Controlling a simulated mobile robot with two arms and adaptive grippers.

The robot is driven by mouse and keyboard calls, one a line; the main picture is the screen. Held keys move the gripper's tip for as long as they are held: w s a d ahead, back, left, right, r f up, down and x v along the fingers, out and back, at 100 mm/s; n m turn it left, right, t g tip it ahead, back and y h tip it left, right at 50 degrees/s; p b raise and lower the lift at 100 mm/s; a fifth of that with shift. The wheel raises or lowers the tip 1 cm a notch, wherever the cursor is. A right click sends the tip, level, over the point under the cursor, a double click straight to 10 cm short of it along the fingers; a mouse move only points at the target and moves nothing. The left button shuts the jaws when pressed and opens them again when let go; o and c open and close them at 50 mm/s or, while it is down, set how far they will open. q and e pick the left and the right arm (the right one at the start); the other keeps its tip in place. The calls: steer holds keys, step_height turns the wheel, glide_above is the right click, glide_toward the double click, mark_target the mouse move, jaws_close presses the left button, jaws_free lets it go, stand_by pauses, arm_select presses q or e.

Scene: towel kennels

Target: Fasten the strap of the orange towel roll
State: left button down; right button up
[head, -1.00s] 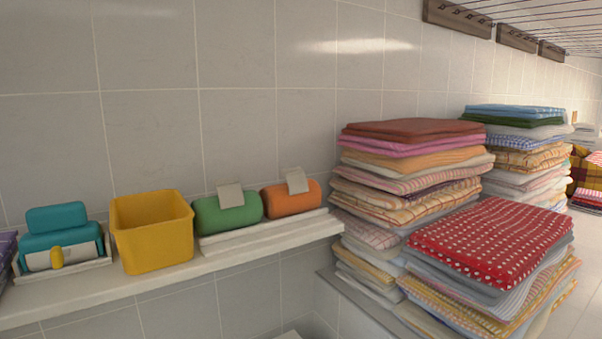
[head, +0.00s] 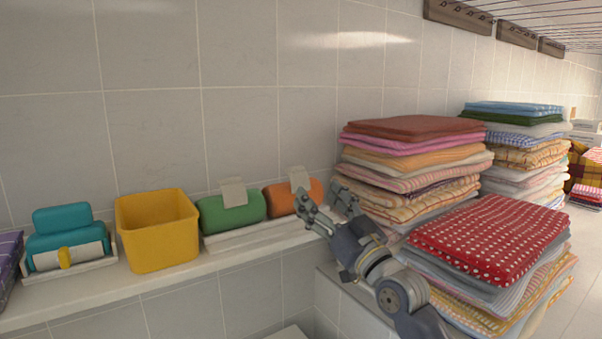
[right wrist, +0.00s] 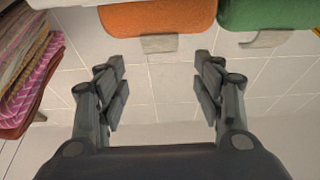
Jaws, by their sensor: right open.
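The orange towel roll (head: 280,198) lies at the right end of a white shelf, partly hidden by my right gripper. Its pale strap (head: 299,179) stands up from the top as a loose flap. In the right wrist view the orange roll (right wrist: 155,18) is at the top, and its strap (right wrist: 160,43) hangs in line with the gap between my fingers. My right gripper (head: 322,198) is in front of the roll's right side, open and empty, with fingers apart (right wrist: 157,72). I see no contact with the strap. My left gripper is not in view.
A green roll (head: 231,208) with a raised strap sits just left. A yellow bin (head: 158,246) and a teal roll (head: 68,238) stand further left. Tall stacks of folded towels (head: 415,150) stand close behind and right of my right arm. The tiled wall is behind the shelf.

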mark_target(297, 171)
steer(key=p+x, duration=0.2)
steer(key=x, duration=0.6)
steer(key=shift+w+a, duration=0.1)
steer(key=shift+a, duration=0.05)
